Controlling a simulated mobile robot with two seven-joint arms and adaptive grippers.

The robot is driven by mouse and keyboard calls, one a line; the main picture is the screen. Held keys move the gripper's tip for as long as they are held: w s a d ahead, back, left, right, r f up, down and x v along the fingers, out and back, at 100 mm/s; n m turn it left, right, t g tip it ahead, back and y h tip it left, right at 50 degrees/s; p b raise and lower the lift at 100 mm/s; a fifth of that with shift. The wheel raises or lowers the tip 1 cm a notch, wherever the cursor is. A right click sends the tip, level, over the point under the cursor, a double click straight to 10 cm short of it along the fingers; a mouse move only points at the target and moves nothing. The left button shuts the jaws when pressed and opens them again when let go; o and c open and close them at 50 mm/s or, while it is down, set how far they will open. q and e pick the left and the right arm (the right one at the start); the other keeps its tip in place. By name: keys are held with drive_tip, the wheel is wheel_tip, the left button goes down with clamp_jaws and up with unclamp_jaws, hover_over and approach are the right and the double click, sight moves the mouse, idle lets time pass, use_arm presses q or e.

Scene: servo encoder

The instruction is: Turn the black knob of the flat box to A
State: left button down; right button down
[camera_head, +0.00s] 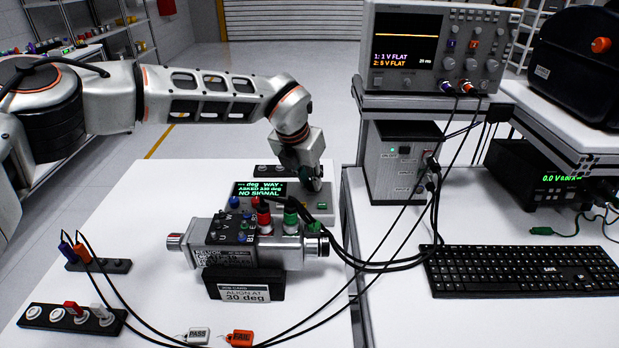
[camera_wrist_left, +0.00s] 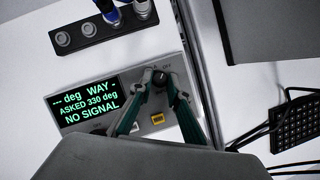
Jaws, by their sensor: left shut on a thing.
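The flat box (camera_head: 322,216) lies on the white table behind the silver servo unit. Its green display (camera_head: 258,189) reads "--- deg", "ASKED 330 deg" and "NO SIGNAL". The box also shows in the left wrist view (camera_wrist_left: 139,81). My left gripper (camera_head: 309,187) reaches down over the box's right part. In the left wrist view its fingers (camera_wrist_left: 160,86) are closed on the black knob (camera_wrist_left: 160,77), which they partly cover. Small lettering beside the knob looks like "OFF"; I cannot read the knob's pointer. My right gripper is not in view.
The silver servo unit (camera_head: 214,236) with plugged leads stands in front, over a card reading "ALIGN AT 30 deg" (camera_head: 244,293). Black cables (camera_head: 345,252) run right. The oscilloscope (camera_head: 408,45) shows flat traces. Socket strips and PASS (camera_head: 198,336) and FAIL (camera_head: 240,338) tags lie in front.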

use_arm(q)
drive_tip(key=n+y+p, duration=0.1)
drive_tip(key=n, duration=0.2)
drive_tip(key=shift+d+r+t, duration=0.1)
drive_tip(key=shift+d+t, duration=0.05)
drive_tip(key=shift+t, duration=0.15)
drive_tip(key=shift+d+n+y, duration=0.1)
drive_tip(key=shift+n+y, duration=0.9)
drive_tip(key=shift+n, duration=1.5)
drive_tip(key=c, duration=1.9)
unclamp_jaws()
drive_tip(key=v, duration=1.2)
